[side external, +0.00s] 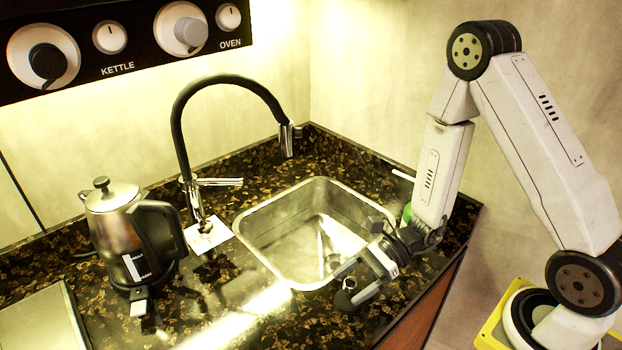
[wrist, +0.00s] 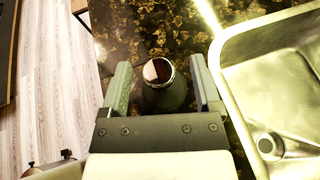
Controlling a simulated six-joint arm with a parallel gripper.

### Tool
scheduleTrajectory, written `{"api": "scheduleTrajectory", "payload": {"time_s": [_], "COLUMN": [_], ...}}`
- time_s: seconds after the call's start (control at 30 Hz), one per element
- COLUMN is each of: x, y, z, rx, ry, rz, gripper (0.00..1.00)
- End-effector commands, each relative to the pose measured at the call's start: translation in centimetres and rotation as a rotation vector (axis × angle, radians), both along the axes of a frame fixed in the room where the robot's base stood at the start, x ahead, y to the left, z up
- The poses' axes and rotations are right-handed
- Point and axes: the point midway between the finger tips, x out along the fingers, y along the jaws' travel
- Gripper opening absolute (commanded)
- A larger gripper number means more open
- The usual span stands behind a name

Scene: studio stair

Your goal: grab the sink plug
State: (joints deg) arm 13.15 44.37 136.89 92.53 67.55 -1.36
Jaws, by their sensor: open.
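The sink plug shows in the wrist view as a dark round body (wrist: 166,97) with a shiny, mirror-like round top. It stands on the dark speckled counter beside the sink. My gripper (wrist: 161,74) is open, with one finger on each side of the plug and a visible gap on both sides. In the side view my gripper (side external: 354,281) is low over the counter at the sink's front right corner, and the small plug (side external: 349,284) shows between the fingers, partly hidden by them.
The steel sink (side external: 270,262) lies beside my gripper; its drain (wrist: 268,145) shows in the wrist view. A black tap (side external: 178,130) arches over it. A kettle (side external: 115,240) stands at the left. A green item (side external: 407,212) is partly hidden behind my arm. The counter's wooden front edge (side external: 425,308) is close.

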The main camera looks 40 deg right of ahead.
Motion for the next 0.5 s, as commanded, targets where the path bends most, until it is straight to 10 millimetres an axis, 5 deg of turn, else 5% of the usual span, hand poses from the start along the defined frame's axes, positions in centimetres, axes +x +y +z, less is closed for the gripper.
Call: {"api": "scheduleTrajectory", "payload": {"time_s": [0.5], "x": [0.6], "y": [2.5], "z": [-1.0], "rx": [0.0], "ry": [0.0], "rz": [-0.001], "gripper": [0.81]}}
